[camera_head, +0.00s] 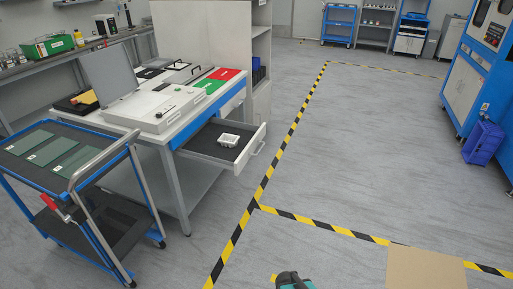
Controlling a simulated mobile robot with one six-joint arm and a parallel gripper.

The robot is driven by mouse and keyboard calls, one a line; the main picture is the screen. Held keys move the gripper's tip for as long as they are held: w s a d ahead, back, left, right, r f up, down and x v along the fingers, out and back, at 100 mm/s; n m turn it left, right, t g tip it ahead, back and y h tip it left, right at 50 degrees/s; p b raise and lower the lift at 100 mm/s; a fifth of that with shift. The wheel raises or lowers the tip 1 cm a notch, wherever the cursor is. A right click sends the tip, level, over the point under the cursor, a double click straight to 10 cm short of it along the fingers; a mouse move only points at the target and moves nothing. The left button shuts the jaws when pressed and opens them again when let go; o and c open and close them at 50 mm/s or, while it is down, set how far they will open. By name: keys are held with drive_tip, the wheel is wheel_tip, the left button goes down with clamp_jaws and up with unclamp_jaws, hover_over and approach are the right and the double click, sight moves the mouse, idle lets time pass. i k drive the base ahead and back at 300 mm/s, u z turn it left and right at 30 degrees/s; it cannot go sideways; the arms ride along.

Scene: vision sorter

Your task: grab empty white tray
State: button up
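A small white tray-like object (228,140) lies in the open drawer (208,151) of the workbench, left of the picture's middle. It is too small to tell whether it is empty. My gripper cannot be made out. A dark and teal rounded part (293,281) shows at the bottom edge, cut off by the frame; it may be part of my arm.
A blue cart (70,165) stands in front at left. A tan board or box (425,270) is at bottom right. Grey floor (340,165) with yellow-black tape is clear right of the drawer.

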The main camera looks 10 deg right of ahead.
sight(230, 140)
drive_tip(key=u, duration=0.05)
drive_tip(key=i, duration=1)
drive_tip(key=z, duration=0.05)
